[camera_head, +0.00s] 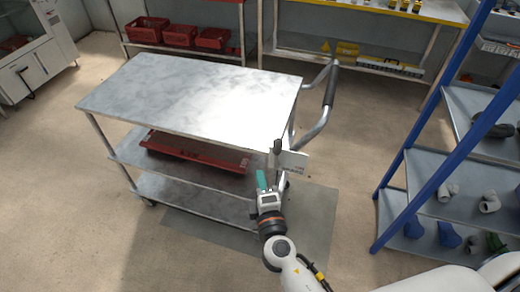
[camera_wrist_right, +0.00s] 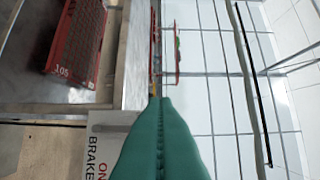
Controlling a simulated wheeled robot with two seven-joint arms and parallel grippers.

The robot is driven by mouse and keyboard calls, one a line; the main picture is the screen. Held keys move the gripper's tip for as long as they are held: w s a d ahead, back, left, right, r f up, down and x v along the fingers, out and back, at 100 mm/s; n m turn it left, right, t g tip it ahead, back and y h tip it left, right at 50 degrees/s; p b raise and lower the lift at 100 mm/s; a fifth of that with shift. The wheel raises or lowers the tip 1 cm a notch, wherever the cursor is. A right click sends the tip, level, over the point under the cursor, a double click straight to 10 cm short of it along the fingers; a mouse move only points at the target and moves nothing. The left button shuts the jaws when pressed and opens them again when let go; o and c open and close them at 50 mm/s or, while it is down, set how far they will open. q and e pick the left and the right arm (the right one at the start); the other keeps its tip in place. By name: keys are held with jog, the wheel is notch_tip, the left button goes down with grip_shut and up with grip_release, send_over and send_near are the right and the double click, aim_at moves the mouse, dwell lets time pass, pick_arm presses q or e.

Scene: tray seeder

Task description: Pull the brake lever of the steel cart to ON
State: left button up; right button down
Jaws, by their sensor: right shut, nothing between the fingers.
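The steel cart (camera_head: 190,95) stands left of centre in the head view, with a grey tube handle (camera_head: 330,88) at its right end. The brake lever (camera_head: 278,147), with a dark grip, stands upright at the cart's near right corner beside a pale sign plate (camera_head: 296,160). In the right wrist view the plate (camera_wrist_right: 103,143) reads BRAKE and ON. My right gripper (camera_head: 261,180) is just below and left of the lever, its teal fingers (camera_wrist_right: 163,105) shut and empty. I cannot tell whether they touch the lever; it cannot be made out in the wrist view. My left gripper is out of view.
A red tray (camera_head: 196,150) lies on the cart's middle shelf. A blue-framed rack (camera_head: 440,150) with pipe fittings stands at the right. Red crates (camera_head: 180,36) and a bench are behind. Bare floor (camera_head: 350,150) lies between cart and rack.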

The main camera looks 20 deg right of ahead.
aim_at(277, 156)
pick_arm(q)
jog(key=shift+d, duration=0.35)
pick_arm(e)
jog(key=shift+d, duration=0.1)
